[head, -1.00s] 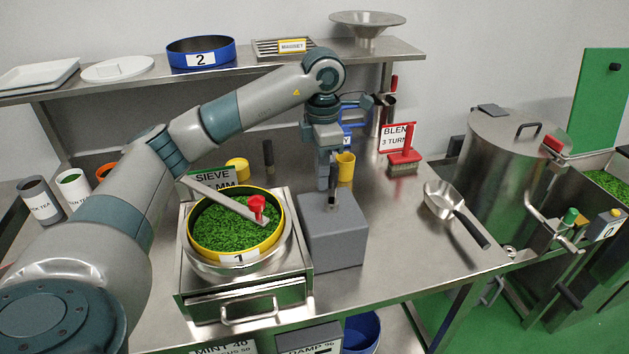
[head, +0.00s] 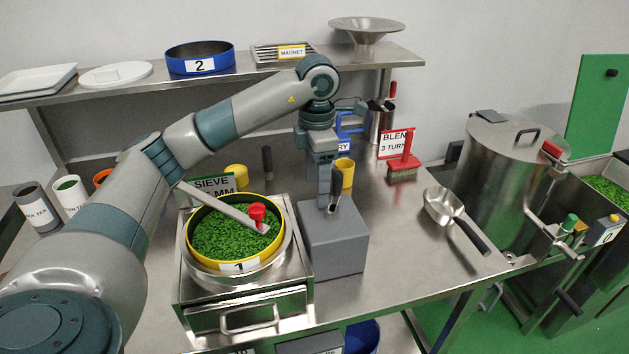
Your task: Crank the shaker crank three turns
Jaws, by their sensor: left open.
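The shaker crank (head: 228,205) is a flat grey metal arm over the sieve, with a red knob (head: 257,212) at its right end. Under it, the yellow-rimmed sieve (head: 238,266), labelled 1, holds green leaf and sits on a steel drawer unit (head: 190,290). My right gripper does not show.
A green sieve sign (head: 214,184), a yellow cup (head: 236,176) and a dark upright post (head: 267,162) stand behind the sieve. The table front right is clear.

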